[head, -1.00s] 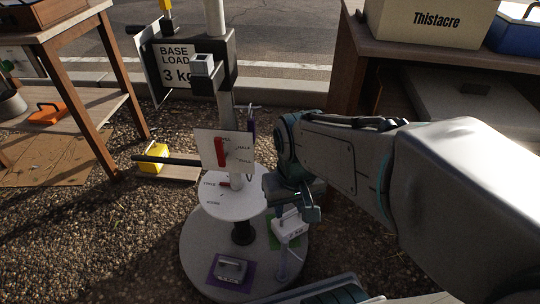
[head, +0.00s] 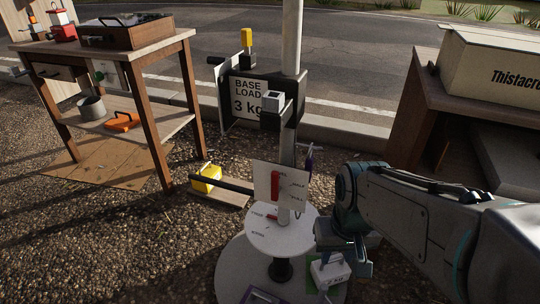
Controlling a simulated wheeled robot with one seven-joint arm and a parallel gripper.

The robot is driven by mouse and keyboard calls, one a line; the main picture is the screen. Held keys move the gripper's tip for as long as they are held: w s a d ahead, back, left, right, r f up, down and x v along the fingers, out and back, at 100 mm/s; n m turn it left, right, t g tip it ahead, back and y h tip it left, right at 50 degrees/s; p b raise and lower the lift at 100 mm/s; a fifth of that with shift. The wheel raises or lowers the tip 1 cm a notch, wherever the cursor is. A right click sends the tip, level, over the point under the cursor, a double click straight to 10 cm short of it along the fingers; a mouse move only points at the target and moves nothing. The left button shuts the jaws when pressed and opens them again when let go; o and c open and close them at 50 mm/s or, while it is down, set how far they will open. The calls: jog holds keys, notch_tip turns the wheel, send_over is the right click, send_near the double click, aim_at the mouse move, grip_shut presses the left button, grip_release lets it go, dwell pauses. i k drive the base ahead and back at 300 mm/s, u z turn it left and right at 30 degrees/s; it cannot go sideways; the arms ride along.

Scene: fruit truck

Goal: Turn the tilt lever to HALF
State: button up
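The tilt lever (head: 275,186) is a short red bar on an upright white plate (head: 263,195). It stands about vertical, its upper end near the top label, which seems to read LEVEL. The label HALF (head: 297,185) is on the plate's right side, with another label below it. My gripper (head: 360,266) hangs to the right of and lower than the plate, apart from the lever. It is beside a white weight (head: 328,273) marked 2 KG. Its fingers are dark and small, so I cannot tell whether they are open.
A round white table (head: 262,240) with a second red pointer (head: 272,217) is below the plate. A grey pole (head: 292,45) and BASE LOAD sign (head: 249,98) stand behind. A dark bar (head: 222,184) reaches left over a yellow block (head: 206,178). Wooden benches flank both sides.

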aim_at(276, 188)
jog(key=k, duration=1)
jog(key=z, duration=1.35)
jog(key=i, duration=0.9)
jog(key=u, duration=1.8)
jog(key=i, duration=0.5)
jog(key=u, duration=0.05)
